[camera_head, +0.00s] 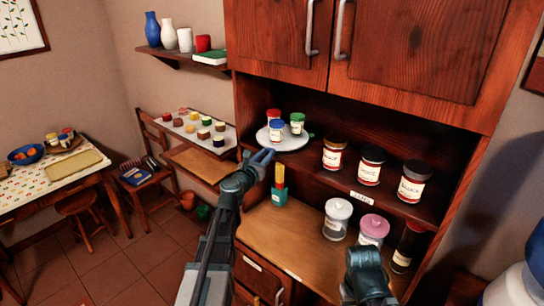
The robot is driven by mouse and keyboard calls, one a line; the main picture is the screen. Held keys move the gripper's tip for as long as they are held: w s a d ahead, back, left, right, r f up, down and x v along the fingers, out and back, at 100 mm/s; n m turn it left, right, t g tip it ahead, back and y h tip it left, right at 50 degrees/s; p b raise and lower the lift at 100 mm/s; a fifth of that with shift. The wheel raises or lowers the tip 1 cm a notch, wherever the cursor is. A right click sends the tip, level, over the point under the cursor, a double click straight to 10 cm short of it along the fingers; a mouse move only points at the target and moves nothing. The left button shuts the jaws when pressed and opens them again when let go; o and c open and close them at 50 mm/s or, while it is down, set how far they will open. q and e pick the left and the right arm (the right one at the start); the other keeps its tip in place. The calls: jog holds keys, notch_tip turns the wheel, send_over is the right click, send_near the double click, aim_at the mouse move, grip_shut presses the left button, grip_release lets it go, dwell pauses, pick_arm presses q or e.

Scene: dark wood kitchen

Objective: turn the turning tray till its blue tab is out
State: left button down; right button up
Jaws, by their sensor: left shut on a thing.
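The turning tray (292,144) is a pale round plate on the cupboard's middle shelf. It carries small jars with red, blue and green lids. A green tab (311,135) sticks out at its right side. My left gripper (264,156) is at the tray's front left edge, shut on a small blue piece that looks like the blue tab; the fingers mostly hide it. My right gripper (369,266) is low at the front, over the counter, away from the tray; its jaws cannot be made out.
Labelled jars (370,166) stand on the shelf right of the tray. The counter's left part (268,228) is mostly clear.

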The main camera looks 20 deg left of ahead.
pick_arm(q)
jog(key=shift+w+a+m+g+h, duration=0.2)
jog(key=shift+a+m+h, duration=0.45)
jog(key=shift+a+h, duration=0.3)
jog(key=shift+w+a+m+g+h, duration=0.2)
jog(key=shift+a+m+h, duration=0.55)
jog(key=shift+h, duration=0.3)
jog(key=shift+a+h, duration=0.2)
jog(key=shift+h, duration=0.1)
jog(key=c, duration=0.7)
grip_release()
jog(key=v, duration=1.3)
jog(key=shift+s+a+r, duration=0.1)
jog(key=shift+s+r, duration=0.05)
jog(key=shift+s, duration=0.2)
